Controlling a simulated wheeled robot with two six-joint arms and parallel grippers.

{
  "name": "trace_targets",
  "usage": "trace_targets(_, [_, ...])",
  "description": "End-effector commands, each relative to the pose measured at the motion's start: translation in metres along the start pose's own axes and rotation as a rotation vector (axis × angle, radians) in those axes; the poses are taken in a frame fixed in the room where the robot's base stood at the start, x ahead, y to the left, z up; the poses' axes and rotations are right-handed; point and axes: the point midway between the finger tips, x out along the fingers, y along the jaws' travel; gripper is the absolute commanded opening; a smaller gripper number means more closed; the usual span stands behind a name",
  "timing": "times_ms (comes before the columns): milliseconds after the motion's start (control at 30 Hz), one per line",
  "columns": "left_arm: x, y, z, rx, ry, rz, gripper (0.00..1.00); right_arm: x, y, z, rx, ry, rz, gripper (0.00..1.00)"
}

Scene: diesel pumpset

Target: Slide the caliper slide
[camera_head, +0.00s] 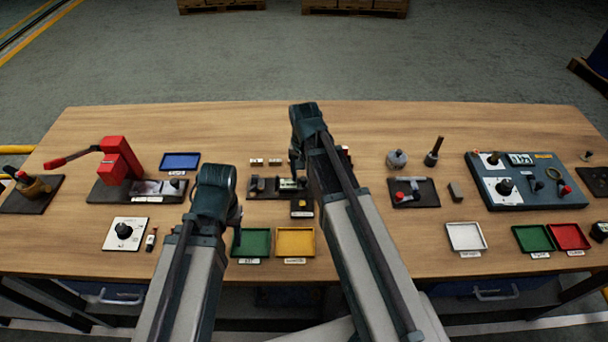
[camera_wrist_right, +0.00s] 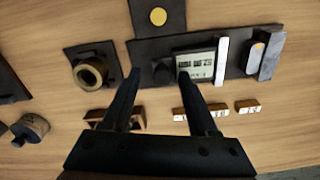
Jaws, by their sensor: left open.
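The caliper is a dark bar on a dark base (camera_head: 262,192) in the middle of the table. Its slide carries a pale display (camera_wrist_right: 196,65) with dark digits, which also shows in the head view (camera_head: 287,184). A dark round knob (camera_wrist_right: 163,72) sits beside the display. My right gripper (camera_wrist_right: 160,74) is open, its fingertips on either side of the knob; contact cannot be told. In the head view my right gripper (camera_head: 294,168) is over the caliper and hides part of it. My left gripper (camera_head: 238,220) is open and empty above the table, left of the caliper.
A green tray (camera_head: 252,243) and a yellow tray (camera_head: 296,241) lie in front of the caliper. Small blocks (camera_wrist_right: 202,112) lie behind it. A red press (camera_head: 118,160) stands left; a grey panel (camera_head: 525,180) stands right. Bare table lies along the back.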

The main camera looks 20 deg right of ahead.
Motion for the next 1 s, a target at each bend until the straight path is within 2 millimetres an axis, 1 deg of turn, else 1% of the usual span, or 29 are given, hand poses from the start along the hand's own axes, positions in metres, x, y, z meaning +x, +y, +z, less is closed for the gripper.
trace_targets(267, [-0.001, 0.0, 0.0, 0.0, 0.0, 0.0, 0.5, -0.001, 0.0, 0.0, 0.0, 0.0, 0.0, 0.59])
trace_targets(467, [-0.009, -0.001, 0.001, 0.0, 0.0, 0.0, 0.5, -0.009, 0.0, 0.0, 0.0, 0.0, 0.0, 0.59])
trace_targets(667, [-0.029, -0.003, 0.002, 0.0, 0.0, 0.0, 0.5, -0.03, 0.0, 0.0, 0.0, 0.0, 0.0, 0.59])
trace_targets(1000, [-0.08, -0.008, 0.005, 0.001, 0.0, 0.0, 0.5, -0.081, 0.0, 0.0, 0.0, 0.0, 0.0, 0.59])
